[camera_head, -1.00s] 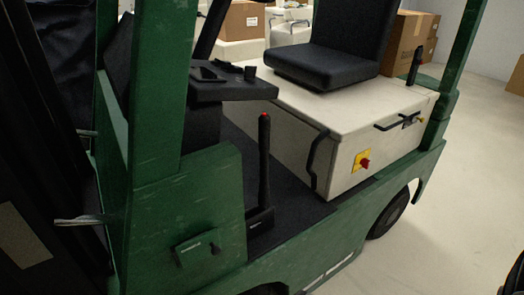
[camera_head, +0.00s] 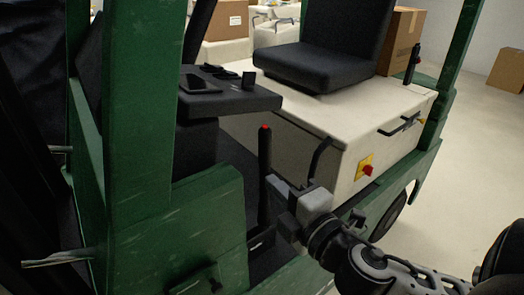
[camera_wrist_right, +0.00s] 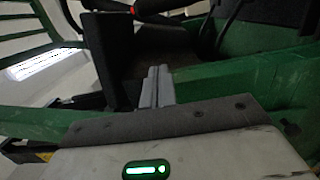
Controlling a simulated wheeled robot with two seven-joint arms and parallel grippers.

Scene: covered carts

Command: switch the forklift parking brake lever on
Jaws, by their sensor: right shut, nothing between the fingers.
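The parking brake lever (camera_head: 264,175) is a black, nearly upright handle with a red tip, rising from the floor of the green forklift (camera_head: 205,225) in the head view. My right gripper (camera_head: 274,184) is shut and empty. Its fingertips are close to the right side of the lever in the head view; I cannot tell whether they touch it. The gripper hides part of the area right of the lever's base. In the right wrist view the shut fingers (camera_wrist_right: 157,84) point into the footwell, and a dark bar with a red spot (camera_wrist_right: 134,10) shows at the top. My left gripper is not in view.
The black dashboard (camera_head: 225,92) overhangs the footwell left of the lever. The white seat box (camera_head: 335,130) with a black grab handle (camera_head: 320,158) and a red knob (camera_head: 367,170) stands to the right. A green post (camera_head: 145,110) rises at left.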

